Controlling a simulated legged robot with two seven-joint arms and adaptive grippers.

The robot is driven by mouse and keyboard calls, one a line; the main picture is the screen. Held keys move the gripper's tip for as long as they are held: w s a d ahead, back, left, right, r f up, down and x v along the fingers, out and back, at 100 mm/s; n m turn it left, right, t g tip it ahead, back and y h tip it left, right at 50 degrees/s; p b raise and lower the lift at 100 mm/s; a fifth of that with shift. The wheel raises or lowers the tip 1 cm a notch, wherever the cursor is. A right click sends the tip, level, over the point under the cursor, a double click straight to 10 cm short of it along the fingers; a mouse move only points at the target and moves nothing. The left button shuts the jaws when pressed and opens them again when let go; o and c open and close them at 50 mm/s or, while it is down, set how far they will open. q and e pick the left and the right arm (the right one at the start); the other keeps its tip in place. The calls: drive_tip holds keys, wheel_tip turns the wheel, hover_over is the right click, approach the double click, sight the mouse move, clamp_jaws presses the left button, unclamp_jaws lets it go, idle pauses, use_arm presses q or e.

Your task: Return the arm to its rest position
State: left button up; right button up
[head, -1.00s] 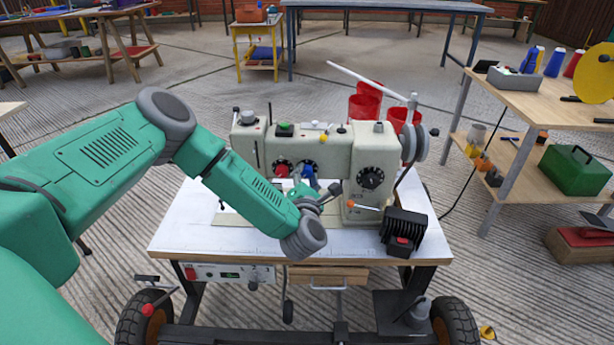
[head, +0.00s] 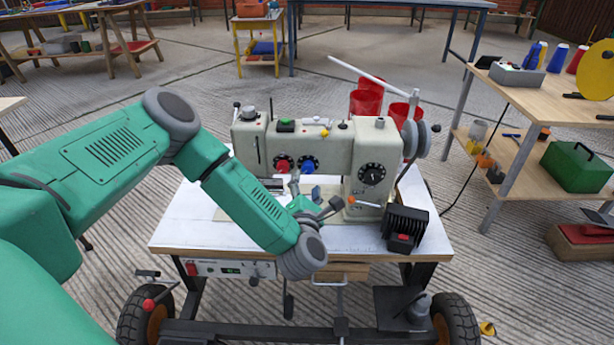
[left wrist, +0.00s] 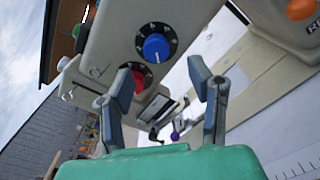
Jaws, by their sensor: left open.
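My left arm comes in from the left in the head view, bent over the near edge of the work table. Its left gripper (head: 315,192) is open in front of the cream sewing machine (head: 325,147), below its red and blue dials. In the left wrist view the two fingers of the left gripper (left wrist: 155,92) stand apart with nothing held between them. Beyond them are the blue dial (left wrist: 156,47) and the partly hidden red dial (left wrist: 124,90). My right gripper is not in view.
The machine stands on a white-topped wheeled table (head: 185,228). A black ribbed box (head: 405,225) sits at its right corner, and red bins (head: 365,98) stand behind. A wooden shelf table (head: 540,100) with a green toolbox (head: 576,167) is at right. Open floor lies left.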

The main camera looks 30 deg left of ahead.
use_arm(q)
drive_tip(key=shift+v, duration=1.1)
drive_tip(key=shift+f, duration=0.1)
drive_tip(key=s+d+f+m+g+h, duration=0.6)
drive_tip(key=s+d+f+m+h, duration=0.8)
drive_tip(key=m, duration=0.7)
drive_tip(key=s+a+m+g+y, duration=0.2)
drive_tip(key=s+a+m+g, duration=0.15)
drive_tip(key=s, duration=0.25)
drive_tip(key=s+a+f+m+g+y, duration=0.1)
drive_tip(key=s+a+m+g, duration=0.15)
drive_tip(key=s+m, duration=0.35)
drive_tip(key=s+a+m+g+y, duration=0.2)
drive_tip(key=s+a+m+g, duration=0.15)
drive_tip(key=s, duration=0.35)
wheel_tip(320, 180, up, 13)
drive_tip(key=p, duration=1.3)
drive_tip(key=shift+d+r+t+h+p, duration=0.25)
drive_tip(key=shift+d+t+h+p, duration=0.1)
drive_tip(key=shift+t, duration=0.1)
